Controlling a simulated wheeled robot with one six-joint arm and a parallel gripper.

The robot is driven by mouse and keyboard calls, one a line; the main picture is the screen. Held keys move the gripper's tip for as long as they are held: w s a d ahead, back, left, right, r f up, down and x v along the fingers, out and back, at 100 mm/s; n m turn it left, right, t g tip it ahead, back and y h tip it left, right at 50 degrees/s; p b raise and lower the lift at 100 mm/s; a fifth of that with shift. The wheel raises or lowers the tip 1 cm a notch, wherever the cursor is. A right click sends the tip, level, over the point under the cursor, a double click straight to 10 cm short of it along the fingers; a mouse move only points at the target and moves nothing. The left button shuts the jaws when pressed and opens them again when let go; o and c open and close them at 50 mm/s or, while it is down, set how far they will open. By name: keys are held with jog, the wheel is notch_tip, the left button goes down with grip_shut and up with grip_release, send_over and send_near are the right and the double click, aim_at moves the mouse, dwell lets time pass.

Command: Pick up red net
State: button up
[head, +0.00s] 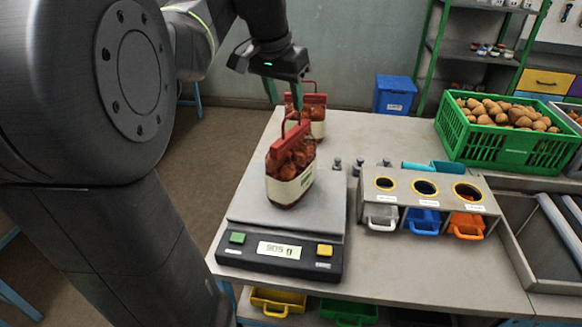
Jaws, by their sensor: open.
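A red net sack (291,165) with a pale label band and a red top with a loop handle stands upright on the scale (325,212). A second, similar red-topped sack (317,124) stands behind it, partly hidden. My gripper (284,102) points down with its fingers apart, over the upper end of the front sack. It looks empty. From this single view I cannot tell whether a finger touches the handle or is behind it.
The scale display (279,249) seems to read 905 g. A green crate (470,148) of potatoes is at the back right. The table front (420,285) is clear.

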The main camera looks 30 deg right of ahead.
send_over(291, 133)
jog(key=s+a, duration=0.1)
jog(key=f, duration=0.5)
jog(key=shift+s+a+f, duration=0.2)
jog(key=x, duration=0.3)
jog(key=p+x, duration=0.1)
jog(key=x, duration=0.1)
jog(key=shift+w+f, duration=0.25)
jog(key=shift+w, duration=0.15)
